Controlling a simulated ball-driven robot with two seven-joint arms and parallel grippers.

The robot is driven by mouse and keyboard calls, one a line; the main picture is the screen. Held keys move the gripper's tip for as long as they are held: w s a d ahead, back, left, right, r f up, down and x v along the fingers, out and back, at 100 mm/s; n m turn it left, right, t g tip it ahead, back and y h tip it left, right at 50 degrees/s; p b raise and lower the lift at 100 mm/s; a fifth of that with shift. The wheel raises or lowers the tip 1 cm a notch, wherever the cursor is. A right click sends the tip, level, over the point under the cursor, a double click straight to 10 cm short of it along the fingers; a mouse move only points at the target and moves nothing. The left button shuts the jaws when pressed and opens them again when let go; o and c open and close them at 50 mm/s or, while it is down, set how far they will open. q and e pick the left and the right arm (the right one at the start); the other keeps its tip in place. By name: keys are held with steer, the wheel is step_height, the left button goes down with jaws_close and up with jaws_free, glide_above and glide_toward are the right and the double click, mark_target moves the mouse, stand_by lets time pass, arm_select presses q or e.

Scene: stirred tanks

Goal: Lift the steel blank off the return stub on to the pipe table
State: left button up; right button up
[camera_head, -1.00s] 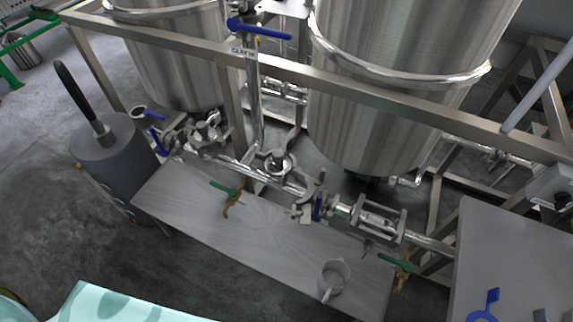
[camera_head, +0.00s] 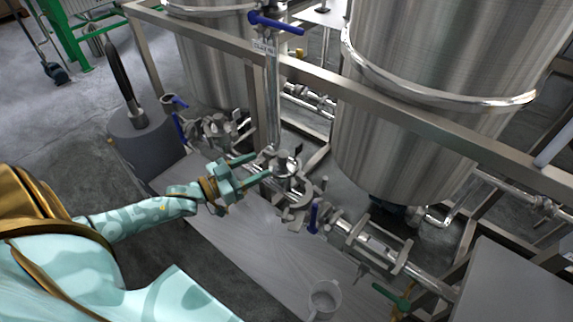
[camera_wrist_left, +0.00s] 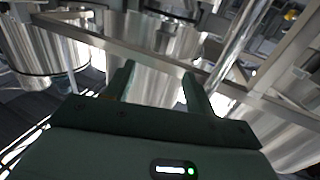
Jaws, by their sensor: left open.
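A round steel fitting (camera_head: 286,163), which looks like the blank on the return stub, stands on the pipework in front of the tanks. Blank and stub are small and hard to tell apart. My left gripper (camera_head: 262,166) is open, with its two fingers pointing right toward this fitting, close to it. I cannot tell whether they touch it. In the left wrist view the open fingers (camera_wrist_left: 157,88) show nothing clearly held between them. The grey pipe table (camera_head: 255,245) lies below and in front of the pipes, partly hidden by my left arm. My right gripper is out of view.
A steel frame rail (camera_head: 330,88) runs above the pipes. A blue-handled valve pipe (camera_head: 272,100) rises just behind the fitting. A metal jug (camera_head: 323,299) stands on the table's near right part. The table's middle is bare.

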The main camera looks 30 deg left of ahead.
mark_target(283, 153)
arm_select(q)
steer(key=x, duration=0.2)
steer(key=b+x, duration=0.1)
steer(key=x, duration=0.2)
steer(key=b+x, duration=0.1)
steer(key=x, duration=0.2)
steer(key=shift+w+f, duration=0.25)
steer(key=shift+f, duration=0.1)
steer(key=shift+w+d, duration=0.15)
steer(key=shift+w, duration=0.35)
steer(key=shift+s+r, duration=0.1)
steer(key=shift+r, duration=0.05)
steer(key=c, duration=1)
jaws_close()
steer(key=shift+r, duration=0.1)
